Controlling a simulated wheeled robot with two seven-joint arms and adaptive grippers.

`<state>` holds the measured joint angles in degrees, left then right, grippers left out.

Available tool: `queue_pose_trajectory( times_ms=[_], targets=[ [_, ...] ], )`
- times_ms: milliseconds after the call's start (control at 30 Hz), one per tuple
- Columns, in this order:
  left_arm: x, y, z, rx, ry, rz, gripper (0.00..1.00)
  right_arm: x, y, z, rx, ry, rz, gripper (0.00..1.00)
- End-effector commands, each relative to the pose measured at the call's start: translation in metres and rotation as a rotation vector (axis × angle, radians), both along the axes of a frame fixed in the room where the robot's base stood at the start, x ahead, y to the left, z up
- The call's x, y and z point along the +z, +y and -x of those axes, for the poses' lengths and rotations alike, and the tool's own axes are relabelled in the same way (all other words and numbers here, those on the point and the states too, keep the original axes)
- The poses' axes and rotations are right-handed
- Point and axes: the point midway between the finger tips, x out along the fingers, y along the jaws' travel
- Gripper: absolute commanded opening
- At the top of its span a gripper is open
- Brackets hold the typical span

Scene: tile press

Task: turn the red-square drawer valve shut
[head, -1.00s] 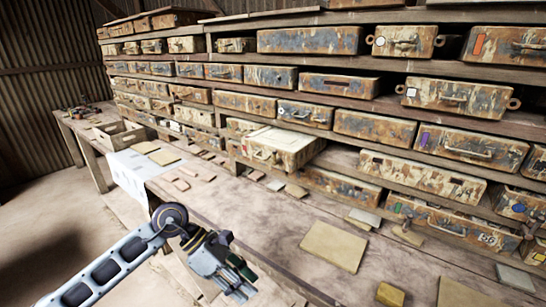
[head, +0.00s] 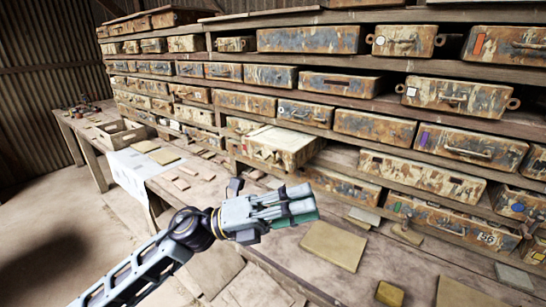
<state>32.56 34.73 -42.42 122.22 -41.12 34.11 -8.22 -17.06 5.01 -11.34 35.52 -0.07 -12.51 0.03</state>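A reddish-orange rectangular mark (head: 478,44) shows on the rusty drawer at the upper right. I cannot make out a valve beside it or confirm that it is the red square. A pale-topped drawer (head: 283,147) juts out of the rack in the middle; small fittings on its front are too small to tell. My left gripper (head: 302,203) is over the bench, in front of and below the jutting drawer, pointing right. It is apart from the drawer fronts. Its fingers lie close together in this view, with a green strip along the lower side; their opening is unclear. My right gripper is out of view.
The bench (head: 245,203) carries flat tan tiles, including a large one (head: 333,245), and a yellow block (head: 390,293). A wooden crate (head: 120,133) and a white sheet (head: 130,168) lie at the left. Shelves of rusty drawers rise behind, some with coloured marks such as purple (head: 424,138).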

Motion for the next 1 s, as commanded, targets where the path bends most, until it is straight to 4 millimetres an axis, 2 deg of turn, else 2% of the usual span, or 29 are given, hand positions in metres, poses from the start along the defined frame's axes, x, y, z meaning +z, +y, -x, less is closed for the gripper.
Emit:
queue_pose_trajectory(
  times_ms=[200,467,767,1000],
  targets=[
    [0.026,0.005,-0.031,0.062,0.271,0.114,0.29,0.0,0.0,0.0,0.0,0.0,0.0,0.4],
    [0.037,0.018,-0.073,0.133,0.607,0.23,0.29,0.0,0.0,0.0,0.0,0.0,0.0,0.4],
    [0.026,0.036,-0.122,0.214,0.997,0.352,0.29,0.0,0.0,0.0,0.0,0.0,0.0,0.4],
    [0.001,0.052,-0.156,0.288,1.304,0.451,0.29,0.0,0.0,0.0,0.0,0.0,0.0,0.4]
  ],
)
